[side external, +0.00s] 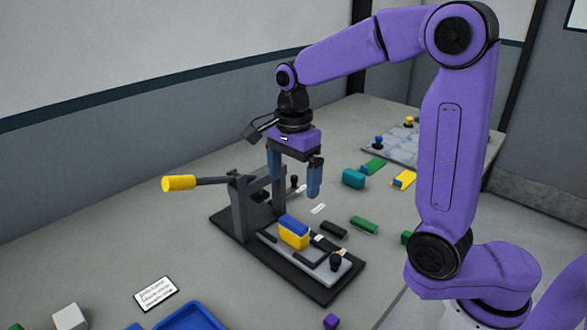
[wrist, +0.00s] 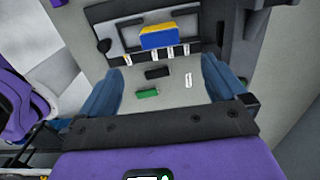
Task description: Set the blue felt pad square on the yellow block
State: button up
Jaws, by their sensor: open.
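The yellow block (side external: 294,239) sits in the grey fixture on the dark base plate. The blue felt pad (side external: 294,223) lies on top of it. In the wrist view the blue pad (wrist: 158,43) covers most of the yellow block (wrist: 153,29), whose yellow shows as a strip along the far edge. I cannot tell exactly how square the pad's edges are to the block. My gripper (side external: 295,182) is open and empty, raised above the table and apart from the pad. Its two blue fingers show at either side in the wrist view (wrist: 160,88).
A lever press with a yellow handle (side external: 179,183) stands beside the fixture. A black bar (side external: 334,230), a green bar (side external: 363,225) and a teal block (side external: 354,178) lie behind. A blue tray (side external: 190,318) is at the front. Bare table lies to the left.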

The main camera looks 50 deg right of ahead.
jog(key=shift+r, duration=0.75)
jog(key=s+d+f+n, duration=0.2)
jog(key=s+f+n, duration=0.1)
jog(key=s+n, duration=0.8)
jog(key=s+d+f+n, duration=0.1)
jog(key=s+f+n, duration=0.1)
jog(key=s+n, duration=1)
jog(key=n, duration=0.7)
jog(key=shift+s+d+f+n, duration=0.2)
jog(key=shift+d+f+n, duration=0.1)
jog(key=shift+d+f, duration=0.1)
